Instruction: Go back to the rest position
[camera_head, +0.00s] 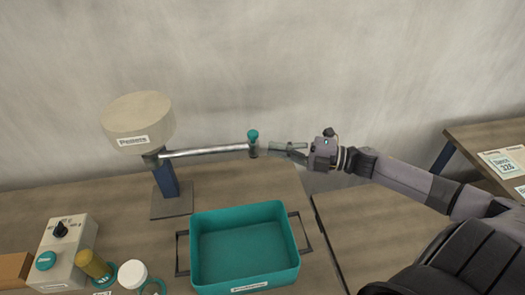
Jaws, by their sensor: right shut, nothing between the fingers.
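My right gripper (281,150) is shut and empty. It is held out to the left at the end of my right arm, above and behind the right side of a teal tray. Its fingertips point at the end of a metal lever (207,151) with a teal knob (253,135); whether they touch it I cannot tell. My left gripper is not in view.
The empty-looking teal tray (246,286) with side handles stands on the wooden table (130,222). A control box (66,247), a yellow cylinder (92,264) and a white round item (132,273) are at front left. Another table (482,133) with labels is at right. A wall stands behind.

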